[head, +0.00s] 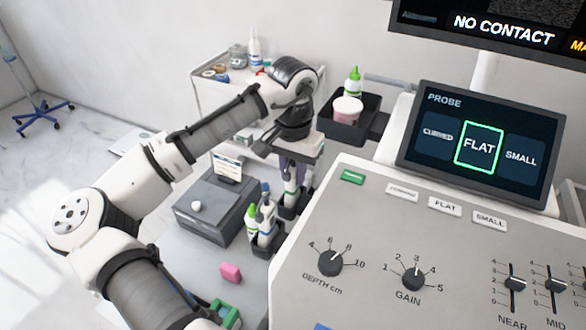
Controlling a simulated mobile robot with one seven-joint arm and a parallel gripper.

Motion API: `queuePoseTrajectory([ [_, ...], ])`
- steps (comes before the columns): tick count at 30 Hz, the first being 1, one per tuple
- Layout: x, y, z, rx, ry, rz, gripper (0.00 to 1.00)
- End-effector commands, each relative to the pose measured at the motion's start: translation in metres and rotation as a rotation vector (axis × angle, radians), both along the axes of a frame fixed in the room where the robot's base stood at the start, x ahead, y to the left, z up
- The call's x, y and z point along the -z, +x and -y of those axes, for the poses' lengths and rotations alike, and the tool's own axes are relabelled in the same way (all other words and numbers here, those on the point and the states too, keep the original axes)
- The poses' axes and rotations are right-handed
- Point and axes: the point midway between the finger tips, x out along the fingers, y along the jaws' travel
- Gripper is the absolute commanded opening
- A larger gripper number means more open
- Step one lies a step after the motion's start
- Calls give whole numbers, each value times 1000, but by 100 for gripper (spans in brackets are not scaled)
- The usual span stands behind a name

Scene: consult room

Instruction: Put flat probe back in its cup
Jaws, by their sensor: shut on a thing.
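My gripper (292,172) points down beside the left edge of the console, below my bent wrist. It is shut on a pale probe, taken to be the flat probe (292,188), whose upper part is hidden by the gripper. The probe's lower end is at a dark cup (289,211); I cannot tell whether it is fully seated or just above. A nearer dark cup (265,240) holds white probe-like or bottle-like things, one with a green top (252,212). The console screen (478,145) shows FLAT outlined in green.
The control console (370,215) with knobs and sliders fills the right. A grey box (210,208) stands left of the cups, and a pink block (231,272) lies nearer. A black tray (350,128) with a tub and green-capped bottle is behind. A white cart (205,95) stands at the back.

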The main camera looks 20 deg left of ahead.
Motion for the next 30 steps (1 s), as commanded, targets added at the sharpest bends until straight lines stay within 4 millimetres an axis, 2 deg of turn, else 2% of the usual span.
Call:
queuePoseTrajectory([
  [8, 0, 0, 0, 0, 0, 1, 4],
  [9, 0, 0, 0, 0, 0, 1, 27],
  [14, 0, 0, 0, 0, 0, 1, 47],
  [23, -1, 0, 0, 0, 0, 0, 47],
  [26, -9, 1, 0, 0, 1, 2, 47],
  [30, -34, 1, 0, 0, -1, 3, 47],
])
